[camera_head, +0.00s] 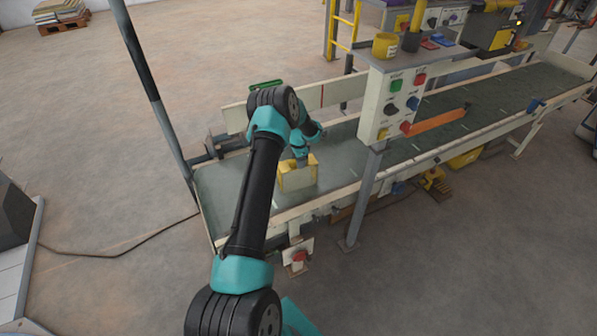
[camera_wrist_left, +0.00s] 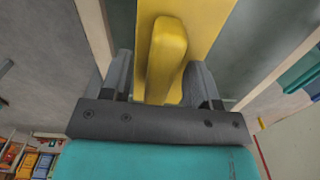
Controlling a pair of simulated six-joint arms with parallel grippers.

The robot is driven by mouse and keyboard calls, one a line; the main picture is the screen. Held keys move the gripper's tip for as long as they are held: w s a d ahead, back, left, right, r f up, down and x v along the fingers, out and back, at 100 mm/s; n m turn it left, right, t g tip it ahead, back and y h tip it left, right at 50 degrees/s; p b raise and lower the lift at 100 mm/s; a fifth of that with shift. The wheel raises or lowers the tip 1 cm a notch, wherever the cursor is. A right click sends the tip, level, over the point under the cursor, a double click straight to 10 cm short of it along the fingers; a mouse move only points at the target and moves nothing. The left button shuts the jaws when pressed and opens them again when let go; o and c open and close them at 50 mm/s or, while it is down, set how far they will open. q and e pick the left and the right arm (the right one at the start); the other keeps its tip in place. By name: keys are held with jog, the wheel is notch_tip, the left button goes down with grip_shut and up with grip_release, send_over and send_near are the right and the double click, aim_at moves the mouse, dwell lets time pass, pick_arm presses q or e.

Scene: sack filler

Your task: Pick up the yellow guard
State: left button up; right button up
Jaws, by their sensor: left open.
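The yellow guard (camera_head: 298,178) sits on the conveyor belt near its left end in the head view. In the left wrist view the yellow guard (camera_wrist_left: 166,55) fills the upper middle, with a raised rounded yellow bar on a flat yellow face. My left gripper (camera_head: 300,158) is at the top of the guard. In the left wrist view its two grey fingers (camera_wrist_left: 157,78) stand open on either side of the bar. A narrow gap shows beside the bar at the left finger; contact at the right finger cannot be told. My right gripper is not in view.
A control box (camera_head: 392,103) with coloured buttons stands on a post at the belt's front, right of the guard. An orange bar (camera_head: 437,121) extends from it over the belt. Pale rails (camera_head: 345,196) edge the conveyor. The belt (camera_head: 335,160) right of the guard is clear.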

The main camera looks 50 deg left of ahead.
pick_arm(q)
jog(key=shift+c, duration=0.2)
grip_shut()
dwell(0.6)
